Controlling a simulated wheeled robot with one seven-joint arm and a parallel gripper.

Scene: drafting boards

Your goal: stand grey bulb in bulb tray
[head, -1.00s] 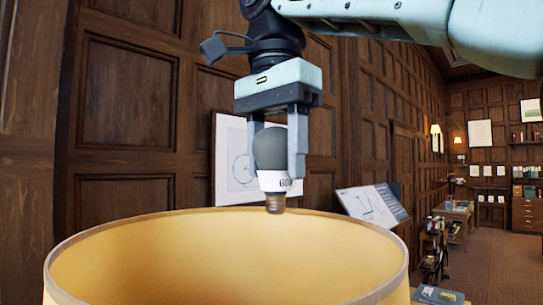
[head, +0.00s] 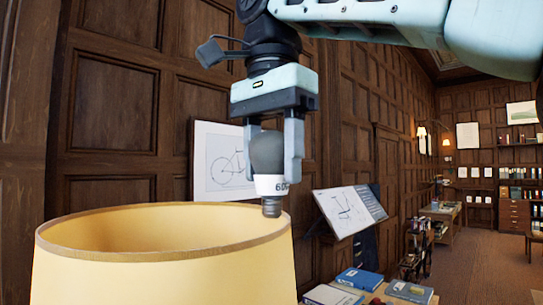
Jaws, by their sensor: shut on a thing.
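My gripper (head: 272,150) is shut on the grey bulb (head: 267,153), one finger on each side of its dark grey globe. The bulb hangs with its screw base down and has a white collar with dark lettering. Its base tip shows just in front of the right part of the rim of a large yellow lampshade (head: 170,262). I cannot tell whether the bulb touches the shade. I cannot make out the bulb tray in this view.
Books (head: 360,279) lie on a surface at the lower right, behind the shade. A tilted drafting board (head: 346,208) stands behind them. A panelled wall (head: 110,115) runs along the left. Brown floor (head: 485,262) is open at the right.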

